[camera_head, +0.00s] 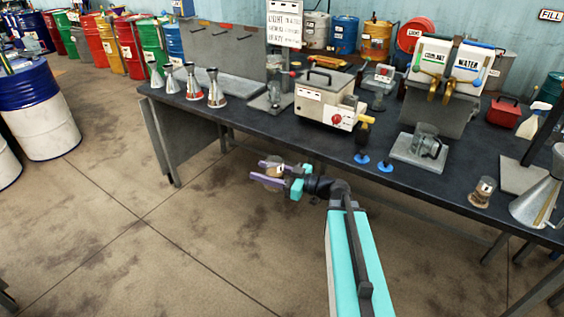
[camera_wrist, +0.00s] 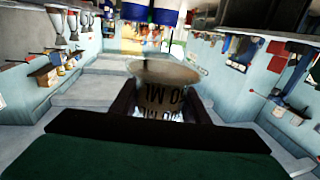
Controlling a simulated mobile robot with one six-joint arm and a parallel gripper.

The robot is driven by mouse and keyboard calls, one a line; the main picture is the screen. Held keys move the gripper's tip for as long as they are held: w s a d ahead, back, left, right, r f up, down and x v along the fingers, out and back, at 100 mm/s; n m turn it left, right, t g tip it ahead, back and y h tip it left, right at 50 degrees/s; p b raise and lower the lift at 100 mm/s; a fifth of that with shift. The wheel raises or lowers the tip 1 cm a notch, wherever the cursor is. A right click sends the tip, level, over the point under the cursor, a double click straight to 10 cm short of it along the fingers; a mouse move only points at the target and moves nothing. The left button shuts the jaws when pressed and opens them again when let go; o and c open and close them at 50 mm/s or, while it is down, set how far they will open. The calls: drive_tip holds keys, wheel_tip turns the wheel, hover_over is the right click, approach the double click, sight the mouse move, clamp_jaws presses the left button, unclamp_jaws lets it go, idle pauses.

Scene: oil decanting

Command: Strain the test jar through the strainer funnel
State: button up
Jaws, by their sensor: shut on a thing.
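My gripper (camera_head: 266,174) is shut on a small clear jar (camera_wrist: 165,95) with black lettering. It holds the jar over the open floor in front of the bench. In the wrist view the jar's wide rim faces up in the picture, and the lettering looks inverted. In the head view the jar (camera_head: 274,168) is partly hidden between the purple fingers. Several funnels stand at the bench's left end, including one with a red band (camera_head: 194,86). A large metal funnel (camera_head: 538,203) is at the right edge. I cannot tell which is the strainer funnel.
The dark bench (camera_head: 300,137) carries a white machine (camera_head: 327,100), a glass jug (camera_head: 425,143) on a grey plate, and a white COOLANT and WATER dispenser (camera_head: 448,62). A small labelled jar (camera_head: 482,192) stands near the bench's front right edge. The floor left of my arm is clear.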

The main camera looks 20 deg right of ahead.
drive_tip(key=s+a+n+g+y, duration=0.1)
drive_tip(key=s+a, duration=0.1)
drive_tip(key=a, duration=0.4)
drive_tip(key=shift+s+r+n+g+y+p, duration=0.15)
drive_tip(key=shift+r+n+g+y+p, duration=0.15)
drive_tip(key=shift+g+p, duration=0.15)
drive_tip(key=shift+d, duration=0.15)
